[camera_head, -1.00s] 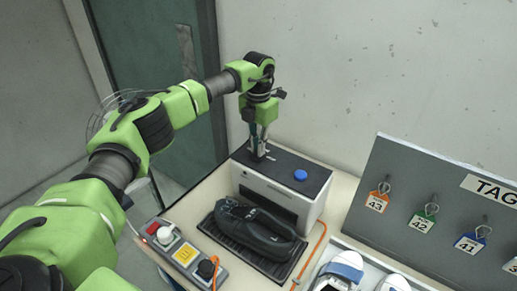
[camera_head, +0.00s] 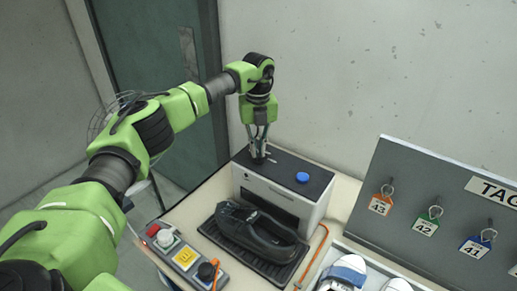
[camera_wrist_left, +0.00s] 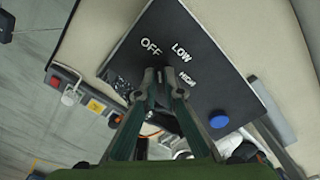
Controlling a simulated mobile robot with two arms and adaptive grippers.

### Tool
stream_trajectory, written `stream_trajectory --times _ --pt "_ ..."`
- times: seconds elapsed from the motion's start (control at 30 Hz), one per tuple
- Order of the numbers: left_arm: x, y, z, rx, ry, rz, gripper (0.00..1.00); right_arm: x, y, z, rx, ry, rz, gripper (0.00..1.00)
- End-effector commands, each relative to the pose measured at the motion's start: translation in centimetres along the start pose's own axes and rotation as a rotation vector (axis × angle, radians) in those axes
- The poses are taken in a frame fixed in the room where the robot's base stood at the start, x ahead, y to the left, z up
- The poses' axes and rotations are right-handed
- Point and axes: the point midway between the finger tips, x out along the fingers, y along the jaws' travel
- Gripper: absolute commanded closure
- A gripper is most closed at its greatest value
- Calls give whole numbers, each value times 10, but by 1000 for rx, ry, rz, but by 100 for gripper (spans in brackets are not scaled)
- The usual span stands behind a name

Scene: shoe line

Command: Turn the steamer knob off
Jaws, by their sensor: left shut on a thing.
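The steamer (camera_head: 282,188) is a white box with a dark top at the back of the table. Its top shows in the left wrist view (camera_wrist_left: 205,65) with the labels OFF, LOW and HIGH and a blue button (camera_wrist_left: 219,121). My left gripper (camera_head: 258,156) points down onto the left part of this top. In the left wrist view its fingers (camera_wrist_left: 159,75) are closed together just below the labels, on the steamer knob, which is mostly hidden between the fingertips. I cannot tell which label the knob points to. My right gripper is not in view.
A black shoe (camera_head: 257,232) lies on a dark tray in front of the steamer. A control box (camera_head: 184,258) with buttons stands at the left. White shoes (camera_head: 345,272) and a grey tag board (camera_head: 420,185) are at the right. An orange cable (camera_head: 313,255) runs beside the tray.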

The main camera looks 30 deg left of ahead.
Motion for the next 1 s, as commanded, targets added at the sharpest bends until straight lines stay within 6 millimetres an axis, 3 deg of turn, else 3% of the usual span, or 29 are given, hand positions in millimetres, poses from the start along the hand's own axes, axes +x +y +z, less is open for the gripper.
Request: stream_trajectory --times 0.4,1.0 --pt "-6 0 4 -220 -12 -11 100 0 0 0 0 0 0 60" --pt "-6 1 4 -261 -12 -11 100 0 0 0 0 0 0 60"
